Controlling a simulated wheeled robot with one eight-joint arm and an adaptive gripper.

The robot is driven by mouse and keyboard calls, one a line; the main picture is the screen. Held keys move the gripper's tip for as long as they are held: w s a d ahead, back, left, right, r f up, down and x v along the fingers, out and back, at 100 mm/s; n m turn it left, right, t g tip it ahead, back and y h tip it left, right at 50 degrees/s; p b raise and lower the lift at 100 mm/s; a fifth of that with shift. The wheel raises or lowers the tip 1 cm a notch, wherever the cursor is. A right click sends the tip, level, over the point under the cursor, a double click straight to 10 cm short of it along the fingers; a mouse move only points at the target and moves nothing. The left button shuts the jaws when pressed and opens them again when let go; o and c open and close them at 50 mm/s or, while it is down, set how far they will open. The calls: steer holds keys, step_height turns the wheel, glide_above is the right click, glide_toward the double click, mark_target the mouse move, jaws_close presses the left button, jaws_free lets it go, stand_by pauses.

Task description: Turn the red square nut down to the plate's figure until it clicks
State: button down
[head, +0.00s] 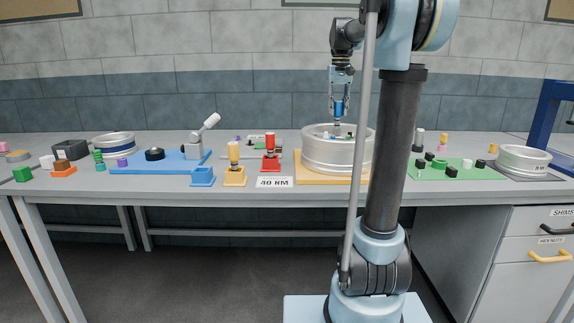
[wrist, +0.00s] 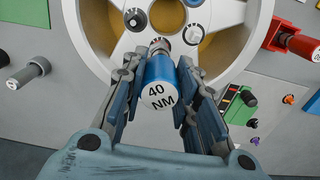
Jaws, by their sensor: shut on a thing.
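My gripper (head: 340,100) is shut on a blue cylindrical tool (wrist: 157,82). Its near end face reads "40 NM". In the head view the blue tool (head: 339,108) points down over the silver wheel (head: 330,163). The white plate (head: 274,182) reads "40 NM".
The wheel rests on a yellow-orange board (head: 310,181). Left of it are red (head: 270,163), yellow (head: 235,178) and blue (head: 202,176) holders. A green mat (head: 470,172) with dark pieces and a smaller rim (head: 523,160) stand to the right.

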steer(key=shift+r, duration=0.9)
stand_by(0.7)
steer(key=shift+r, duration=3.45)
